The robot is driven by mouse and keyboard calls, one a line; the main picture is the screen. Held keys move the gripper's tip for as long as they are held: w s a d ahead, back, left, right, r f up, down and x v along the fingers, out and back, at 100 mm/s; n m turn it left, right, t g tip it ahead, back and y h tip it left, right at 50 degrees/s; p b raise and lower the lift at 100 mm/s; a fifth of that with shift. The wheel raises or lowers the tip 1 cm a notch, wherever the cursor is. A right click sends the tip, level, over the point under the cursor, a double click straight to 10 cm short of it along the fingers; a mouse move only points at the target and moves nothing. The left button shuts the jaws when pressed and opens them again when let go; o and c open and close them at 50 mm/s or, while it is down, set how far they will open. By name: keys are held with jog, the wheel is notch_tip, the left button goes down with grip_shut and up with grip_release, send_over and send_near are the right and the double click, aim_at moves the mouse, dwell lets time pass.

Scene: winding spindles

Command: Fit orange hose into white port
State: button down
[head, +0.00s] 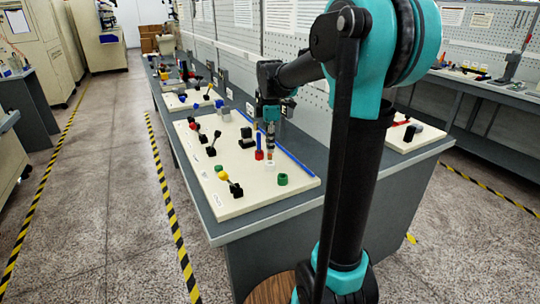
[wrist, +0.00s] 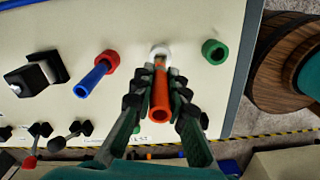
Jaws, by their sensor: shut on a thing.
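The orange hose (wrist: 160,104) is a short tube held between the fingers of my gripper (wrist: 161,82), which is shut on it. The white port (wrist: 160,48) is a ring on the cream board. In the wrist view the hose's far end overlaps the port's opening; I cannot tell how deep it sits. In the head view my gripper (head: 270,122) points down above the board, with the white port (head: 270,163) just below the hose. The hose is mostly covered by the fingers there.
A blue hose (wrist: 89,82) stands in a red port (wrist: 107,59) to the left. An empty green port (wrist: 214,50) is to the right. A black block (wrist: 27,80) and several levers share the cream board (head: 238,207). The board's front corner is clear.

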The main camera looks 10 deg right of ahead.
aim_at(270, 159)
jog(key=shift+f, duration=2.15)
jog(key=shift+f, duration=0.1)
jog(key=c, duration=1.5)
grip_release()
notch_tip(270, 159, up, 12)
jog(key=shift+r, duration=0.1)
jog(key=shift+s, duration=0.15)
